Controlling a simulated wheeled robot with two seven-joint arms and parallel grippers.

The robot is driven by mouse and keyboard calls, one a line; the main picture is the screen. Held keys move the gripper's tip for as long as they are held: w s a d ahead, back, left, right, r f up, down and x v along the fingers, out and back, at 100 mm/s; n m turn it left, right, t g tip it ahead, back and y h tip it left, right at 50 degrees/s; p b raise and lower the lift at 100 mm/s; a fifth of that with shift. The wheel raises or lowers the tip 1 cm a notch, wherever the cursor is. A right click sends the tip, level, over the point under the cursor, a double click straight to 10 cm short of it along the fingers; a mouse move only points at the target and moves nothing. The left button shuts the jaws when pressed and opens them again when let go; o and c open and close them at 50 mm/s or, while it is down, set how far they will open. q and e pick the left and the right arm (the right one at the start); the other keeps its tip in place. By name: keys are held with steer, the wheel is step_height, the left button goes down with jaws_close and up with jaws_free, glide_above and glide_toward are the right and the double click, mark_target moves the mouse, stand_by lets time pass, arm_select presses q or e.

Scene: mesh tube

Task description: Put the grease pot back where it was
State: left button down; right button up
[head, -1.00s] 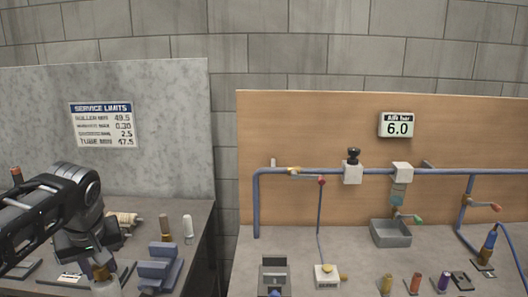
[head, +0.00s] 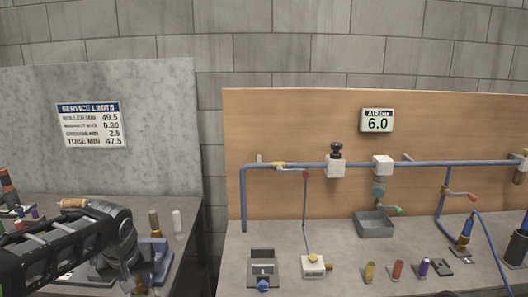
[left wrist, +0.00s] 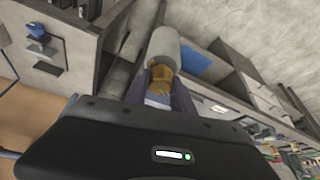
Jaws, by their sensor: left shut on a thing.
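My left gripper (left wrist: 158,84) is shut on a pale grey pot with a brass-coloured neck, which I take for the grease pot (left wrist: 163,45). In the left wrist view the pot juts out beyond the fingers, with the bench edges and floor behind it. In the head view my left gripper (head: 137,284) is low at the left, in front of the left bench, and the pot is mostly cut off or hidden there. My right gripper is not in view.
The left grey bench (head: 190,218) holds a blue-grey block (head: 160,252), a brown bottle (head: 154,223) and a white bottle (head: 178,223). A gap separates it from the right bench (head: 335,230), which carries a blue pipe (head: 245,205), a grey tray (head: 374,225) and several small coloured cylinders.

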arm_select(q)
steer(key=s+d+f+m+h, duration=0.1)
steer(key=s+d+f+m, duration=0.1)
steer(key=d+f, duration=0.8)
step_height(320, 180, down, 2)
steer(key=shift+s+m, duration=0.2)
steer(key=shift+m, duration=0.4)
stand_by(1.5)
